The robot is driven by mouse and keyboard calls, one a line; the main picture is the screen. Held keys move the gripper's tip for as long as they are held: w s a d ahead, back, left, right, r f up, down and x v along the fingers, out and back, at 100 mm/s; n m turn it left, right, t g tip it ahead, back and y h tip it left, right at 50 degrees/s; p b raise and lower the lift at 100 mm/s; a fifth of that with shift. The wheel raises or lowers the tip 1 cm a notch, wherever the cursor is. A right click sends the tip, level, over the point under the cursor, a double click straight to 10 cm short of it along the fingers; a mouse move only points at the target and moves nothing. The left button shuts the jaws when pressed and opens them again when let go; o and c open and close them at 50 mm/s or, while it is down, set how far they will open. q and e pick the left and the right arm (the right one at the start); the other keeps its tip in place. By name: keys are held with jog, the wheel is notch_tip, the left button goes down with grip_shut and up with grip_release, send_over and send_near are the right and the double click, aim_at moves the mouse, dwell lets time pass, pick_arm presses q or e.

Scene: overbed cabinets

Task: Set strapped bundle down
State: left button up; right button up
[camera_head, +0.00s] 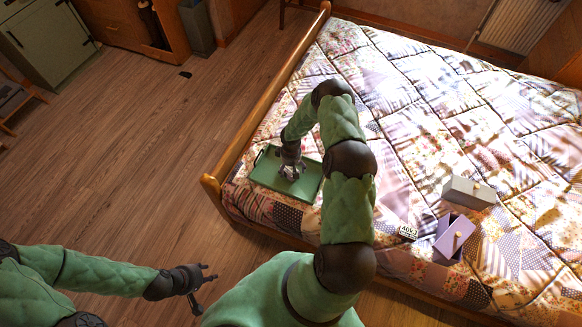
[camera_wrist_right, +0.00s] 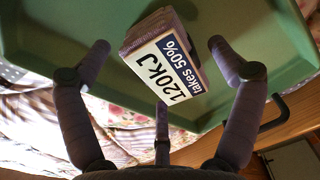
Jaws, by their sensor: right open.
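The bundle (camera_wrist_right: 166,66) is a small block with a white and blue label reading "120KJ". It sits on the green tray (camera_wrist_right: 40,28) in the right wrist view. The head view shows the same tray (camera_head: 308,187) on the bed's near left corner. In the head view my right gripper (camera_head: 291,170) is over the tray and mostly hides the bundle. I cannot make out a strap. My left gripper (camera_head: 207,289) is open and empty above the floor at lower left.
The tray lies on a patchwork quilt (camera_head: 420,120) beside the wooden bed rail (camera_head: 262,108). The floor at left is mostly clear.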

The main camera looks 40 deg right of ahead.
notch_tip(320, 180, up, 12)
jog(key=p, duration=0.3)
jog(key=s+a+m+y, duration=0.1)
jog(key=s+a+y, duration=0.3)
jog(key=a, duration=1.5)
jog(key=s+a+r+m, duration=0.2)
jog(key=s+a, duration=0.9)
jog(key=s, duration=0.3)
jog(key=shift+s+a, duration=0.2)
jog(key=shift+a, duration=0.05)
